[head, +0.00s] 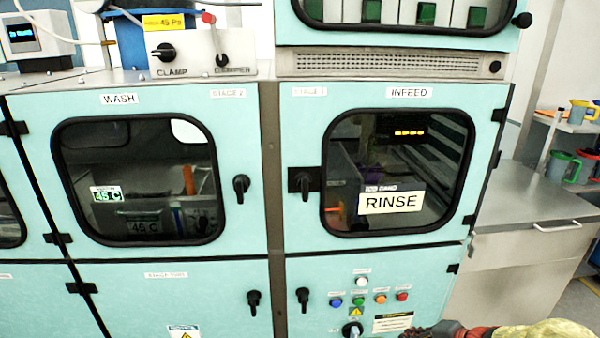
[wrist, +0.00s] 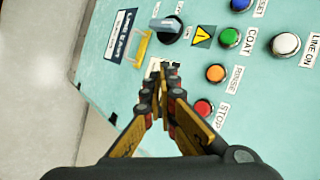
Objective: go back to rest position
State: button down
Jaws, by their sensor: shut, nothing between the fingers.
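My gripper (wrist: 168,72) is shut and empty. In the wrist view its fingertips are in front of the teal control panel (wrist: 110,82), just below the black rotary knob (wrist: 172,28) and left of the orange button (wrist: 215,73). I cannot tell whether the tips touch the panel. In the head view my gripper (head: 412,333) shows at the bottom edge, partly cut off, right of the rotary knob (head: 352,329) and below the push buttons.
The panel has white (head: 362,282), blue (head: 336,302), green (head: 358,301), orange (head: 380,299) and red (head: 403,296) buttons. Black door handles (head: 303,299) stick out. The RINSE window (head: 395,170) is above. A grey cabinet (head: 520,240) stands at right, with cups on a shelf behind.

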jog(key=s+a+r+n+g+h, duration=0.25)
jog(key=s+a+r, duration=0.3)
jog(key=s, duration=0.45)
jog(key=s+a+r+n+g+h, duration=0.1)
jog(key=s+a+r+n+g, duration=0.25)
jog(key=s+r, duration=0.5)
jog(key=s+a+r+n+t+h, duration=0.1)
jog(key=s+a+r+n+t, duration=0.2)
jog(key=r, duration=0.5)
jog(key=s+a+n, duration=0.1)
jog(key=a+n, duration=0.1)
jog(key=shift+s+a+r+n+t, duration=0.15)
jog(key=shift+s+r+n+t, duration=0.15)
jog(key=shift+t, duration=0.1)
